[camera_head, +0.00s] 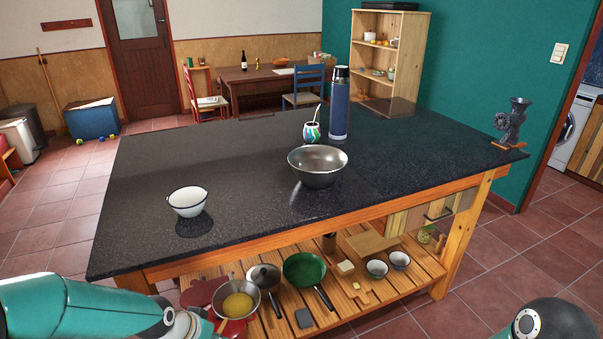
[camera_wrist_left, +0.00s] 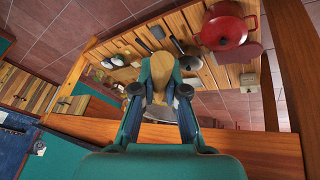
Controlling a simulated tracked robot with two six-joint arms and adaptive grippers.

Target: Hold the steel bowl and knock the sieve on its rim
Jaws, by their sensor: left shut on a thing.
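The steel bowl (camera_head: 318,166) stands upright and looks empty on the dark worktop, right of the middle in the head view. My left gripper (camera_wrist_left: 160,92) is shut on a wooden handle (camera_wrist_left: 163,70). In the head view the handle leads to the sieve (camera_head: 238,299), a round metal-rimmed pan with yellow showing in it. It appears at the front edge of the table, in front of the lower shelf and well away from the steel bowl. My right arm shows only at the lower right, its gripper out of frame.
A white enamel bowl (camera_head: 188,201) stands left on the worktop (camera_head: 240,160). A patterned mate cup (camera_head: 311,131) and a blue flask (camera_head: 339,105) stand behind the steel bowl. A grinder (camera_head: 512,125) is at the right end. The slatted shelf (camera_head: 405,285) below holds pans and small bowls.

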